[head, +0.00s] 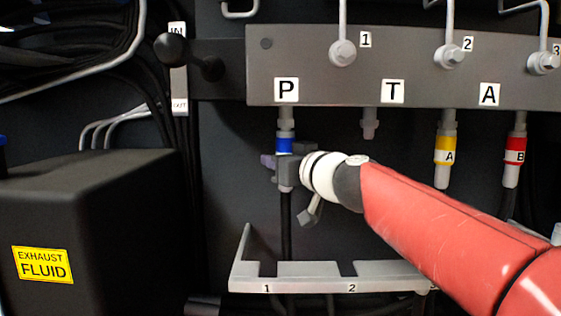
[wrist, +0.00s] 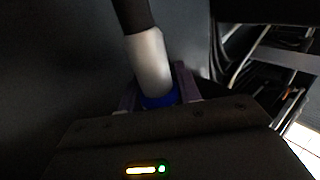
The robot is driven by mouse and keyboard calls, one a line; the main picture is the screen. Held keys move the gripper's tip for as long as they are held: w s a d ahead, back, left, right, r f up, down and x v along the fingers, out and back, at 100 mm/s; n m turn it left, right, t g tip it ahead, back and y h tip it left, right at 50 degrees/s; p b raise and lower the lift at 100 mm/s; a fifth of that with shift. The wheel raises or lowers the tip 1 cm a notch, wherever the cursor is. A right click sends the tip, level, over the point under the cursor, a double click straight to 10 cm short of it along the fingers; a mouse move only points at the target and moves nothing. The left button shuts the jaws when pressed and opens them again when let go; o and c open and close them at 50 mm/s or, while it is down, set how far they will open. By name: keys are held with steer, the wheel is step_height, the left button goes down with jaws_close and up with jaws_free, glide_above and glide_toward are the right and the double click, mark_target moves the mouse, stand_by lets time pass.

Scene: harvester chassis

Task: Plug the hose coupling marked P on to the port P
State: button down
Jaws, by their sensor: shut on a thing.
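The grey port P (head: 286,112) points down from the manifold, below a white label with P. The blue-banded hose coupling (head: 284,145) stands upright straight under it. Its top meets or overlaps the port stub; I cannot tell how far it is seated. My gripper (head: 283,163) is shut around the coupling at and below the blue band, coming from the right. In the wrist view the coupling's grey body (wrist: 150,65) and blue band sit between my purple fingers (wrist: 158,95). A black hose (head: 286,225) hangs from the coupling. No letter on this coupling is visible.
The bare port T (head: 370,122) is to the right. Couplings with a yellow band marked A (head: 445,150) and a red band marked B (head: 515,150) hang further right. A grey numbered bracket (head: 315,270) lies below. A black exhaust fluid box (head: 95,220) stands left.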

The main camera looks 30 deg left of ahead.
steer(key=shift+r, duration=0.45)
steer(key=c, duration=0.9)
jaws_free()
steer(key=shift+f, duration=0.1)
steer(key=shift+f, duration=0.1)
